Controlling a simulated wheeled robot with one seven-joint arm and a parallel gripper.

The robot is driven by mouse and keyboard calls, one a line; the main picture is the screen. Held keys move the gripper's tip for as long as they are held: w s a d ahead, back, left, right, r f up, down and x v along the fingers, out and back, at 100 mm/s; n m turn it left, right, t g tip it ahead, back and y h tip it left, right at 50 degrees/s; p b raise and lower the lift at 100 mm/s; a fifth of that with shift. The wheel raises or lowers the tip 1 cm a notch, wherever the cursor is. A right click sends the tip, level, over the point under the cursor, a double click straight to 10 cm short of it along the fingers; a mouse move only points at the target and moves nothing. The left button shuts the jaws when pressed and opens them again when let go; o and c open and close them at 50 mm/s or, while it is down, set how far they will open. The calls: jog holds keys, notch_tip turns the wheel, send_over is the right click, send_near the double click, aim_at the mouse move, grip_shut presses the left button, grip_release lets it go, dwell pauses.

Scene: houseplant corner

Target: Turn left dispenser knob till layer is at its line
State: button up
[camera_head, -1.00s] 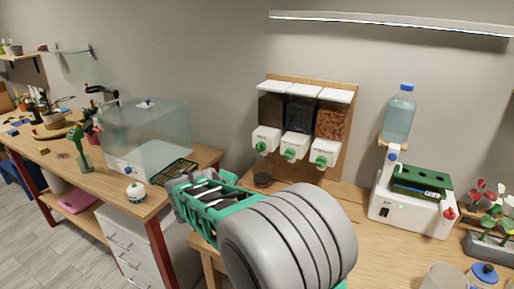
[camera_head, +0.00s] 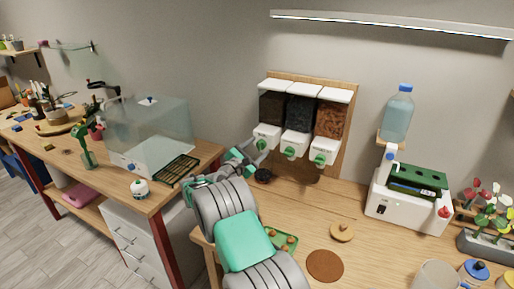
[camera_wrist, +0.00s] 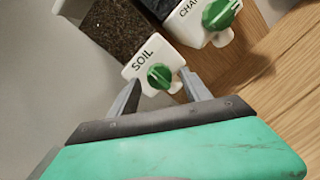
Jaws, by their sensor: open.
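The left dispenser, labelled SOIL, has a white front and a green knob (camera_wrist: 160,76) in the wrist view. The knob also shows in the head view (camera_head: 261,145). My gripper (camera_wrist: 158,88) is open, with its two grey fingers on either side of the white front below the knob; I cannot tell whether they touch it. The dark soil (camera_wrist: 122,35) shows in the clear bin above the label. In the head view the bin (camera_head: 272,106) looks dark, and its line cannot be made out. A dark cup (camera_head: 263,176) stands below this dispenser.
A clear box (camera_head: 150,130) stands left of my arm. A white machine (camera_head: 408,205) with a bottle (camera_head: 398,112) stands right.

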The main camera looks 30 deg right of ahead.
jog(key=shift+c, duration=0.6)
grip_shut()
